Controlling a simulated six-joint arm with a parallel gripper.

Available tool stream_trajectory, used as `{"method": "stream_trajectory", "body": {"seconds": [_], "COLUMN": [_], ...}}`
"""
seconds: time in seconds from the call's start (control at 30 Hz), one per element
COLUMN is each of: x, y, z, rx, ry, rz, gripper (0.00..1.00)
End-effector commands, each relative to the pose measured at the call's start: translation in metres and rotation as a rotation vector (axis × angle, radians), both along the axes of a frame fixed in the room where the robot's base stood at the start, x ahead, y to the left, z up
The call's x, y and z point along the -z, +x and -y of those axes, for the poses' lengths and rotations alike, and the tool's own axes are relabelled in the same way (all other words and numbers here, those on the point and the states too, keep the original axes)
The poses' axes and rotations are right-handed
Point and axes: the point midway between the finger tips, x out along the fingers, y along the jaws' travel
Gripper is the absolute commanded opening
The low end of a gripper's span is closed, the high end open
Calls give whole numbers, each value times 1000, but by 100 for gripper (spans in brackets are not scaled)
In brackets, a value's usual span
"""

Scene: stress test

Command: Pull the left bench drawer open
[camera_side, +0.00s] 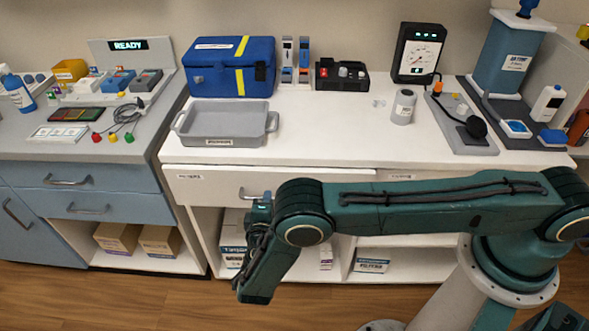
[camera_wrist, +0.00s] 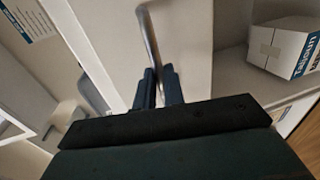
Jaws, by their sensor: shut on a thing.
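The left bench drawer (camera_side: 218,188) is the white, labelled drawer front under the left part of the white bench top. I cannot clearly tell whether it stands slightly out from the bench. Its metal bar handle (camera_side: 246,193) is partly hidden by my arm in the side view. My gripper (camera_side: 262,200) is at this handle. In the wrist view the handle (camera_wrist: 149,38) runs down between the two dark fingers of my gripper (camera_wrist: 160,80), which are shut on it. The pale drawer front (camera_wrist: 110,35) lies behind the handle there.
A grey tray (camera_side: 222,140) and a blue case (camera_side: 228,92) stand on the bench above the drawer. Boxes stand on the open shelves below, including a white box (camera_wrist: 283,45). A blue-grey cabinet (camera_side: 95,180) adjoins on the left. Floor in front is clear.

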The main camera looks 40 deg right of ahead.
Motion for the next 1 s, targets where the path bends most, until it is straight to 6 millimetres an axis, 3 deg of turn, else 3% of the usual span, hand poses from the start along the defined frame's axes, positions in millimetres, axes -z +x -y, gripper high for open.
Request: {"method": "stream_trajectory", "body": {"seconds": [0.53,0.7,1.0], "x": [0,0,0], "y": [-70,-80,-80], "z": [-73,-82,-82], "rx": [-8,-6,-6], "ry": [3,2,2], "rz": [1,1,1], "gripper": [0,0,0]}}
